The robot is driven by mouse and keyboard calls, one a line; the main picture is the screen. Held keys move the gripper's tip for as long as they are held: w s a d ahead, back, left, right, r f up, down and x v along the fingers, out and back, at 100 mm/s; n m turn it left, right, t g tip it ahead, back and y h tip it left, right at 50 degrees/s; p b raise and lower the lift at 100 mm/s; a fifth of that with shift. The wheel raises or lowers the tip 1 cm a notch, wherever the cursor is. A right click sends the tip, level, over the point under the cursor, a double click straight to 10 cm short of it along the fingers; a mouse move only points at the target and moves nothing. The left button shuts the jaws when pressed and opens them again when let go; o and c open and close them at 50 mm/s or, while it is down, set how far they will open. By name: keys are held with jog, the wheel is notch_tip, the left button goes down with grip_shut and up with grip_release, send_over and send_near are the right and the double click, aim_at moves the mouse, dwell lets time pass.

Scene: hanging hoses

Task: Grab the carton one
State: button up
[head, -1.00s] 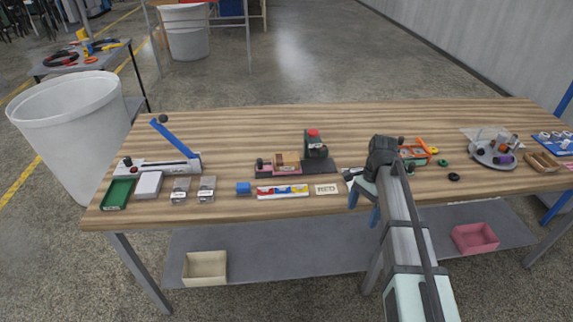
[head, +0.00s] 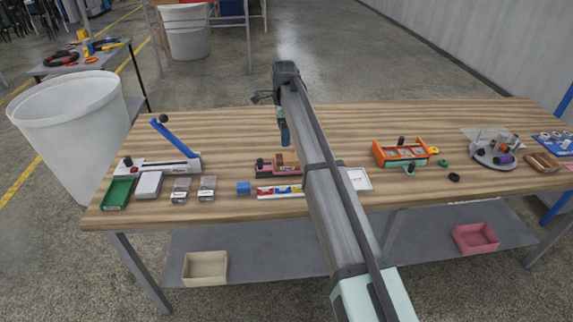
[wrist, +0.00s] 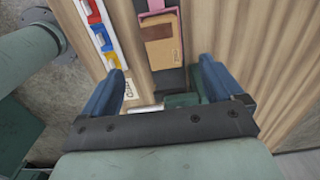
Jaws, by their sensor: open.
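A brown, carton-coloured block (head: 289,159) sits in a pink-edged holder (head: 265,169) near the middle of the bench, partly hidden by my arm in the head view. My gripper (head: 284,132) is above the bench behind the holder. In the wrist view its blue fingers (wrist: 161,85) are apart, with nothing held between them; the block is beyond the tips.
A dark green device (wrist: 182,100) shows under the gripper in the wrist view. An orange-rimmed box (head: 400,152) stands right. The back of the bench is mostly clear.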

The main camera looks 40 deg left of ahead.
send_over(287, 157)
jog(key=f, duration=0.6)
jog(key=shift+s+a+f, duration=0.2)
jog(key=shift+s+a, duration=0.05)
jog(key=shift+s, duration=0.15)
jog(key=shift+w+d+f, duration=0.1)
jog(key=shift+w+f, duration=0.1)
jog(key=shift+f, duration=1.2)
jog(key=shift+w+d+f, duration=0.1)
jog(key=shift+w+f, duration=0.1)
jog(key=shift+f, duration=1.15)
jog(key=c, duration=1)
